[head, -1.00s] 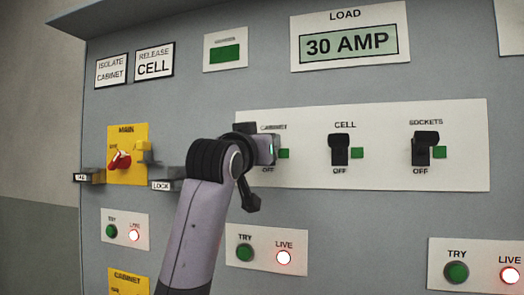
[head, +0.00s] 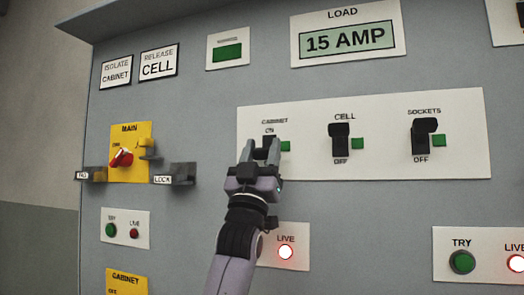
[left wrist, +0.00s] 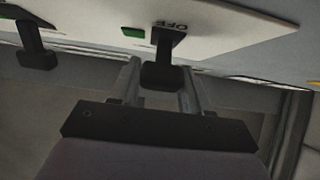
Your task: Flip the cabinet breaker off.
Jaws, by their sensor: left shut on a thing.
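The cabinet breaker's black handle (left wrist: 162,76) sits between the two fingers of my left gripper (head: 260,152), which is shut on it. In the head view the gripper comes up from below and hides most of the handle and the OFF label. The ON label (head: 269,131) shows above the fingers, so the handle appears to be down. The OFF label (left wrist: 171,25) shows upside down in the left wrist view. A green indicator (head: 285,146) is right of the handle. My right gripper is not in view.
The cell breaker (head: 340,137) and sockets breaker (head: 424,133) stand to the right, handles up. The load display (head: 345,40) reads 15 AMP. A yellow main switch (head: 130,165) with protruding tag and LOCK (head: 175,176) brackets is at left. A lit LIVE lamp (head: 285,252) is below.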

